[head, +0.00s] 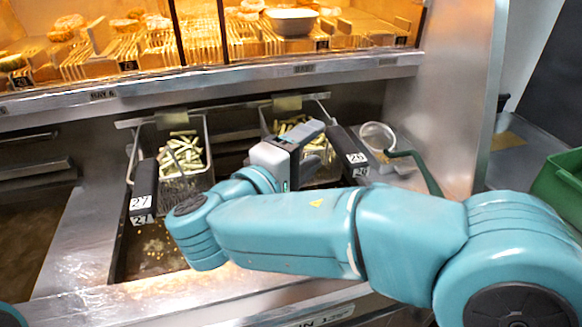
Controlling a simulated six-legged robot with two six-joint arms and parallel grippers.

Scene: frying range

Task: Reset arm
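My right arm reaches in from the right and crosses the front of the fryer. Its gripper (312,131) is over the right fry basket (325,113), close to the left side of that basket's black handle (350,156). The gripper points away from me and its fingers are largely hidden, so I cannot tell whether it is open, or whether it touches the handle. The left fry basket (184,187) holds fries and has a black handle (143,190) labelled 27. The right basket also holds fries. Only a teal bit of my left arm shows at the lower left corner.
A lit holding shelf (210,80) with food, racks and a white bowl (291,20) runs along the back. A clear round container (377,136) with a green handle stands right of the baskets. A steel side panel (455,90) and green bin (560,185) are on the right.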

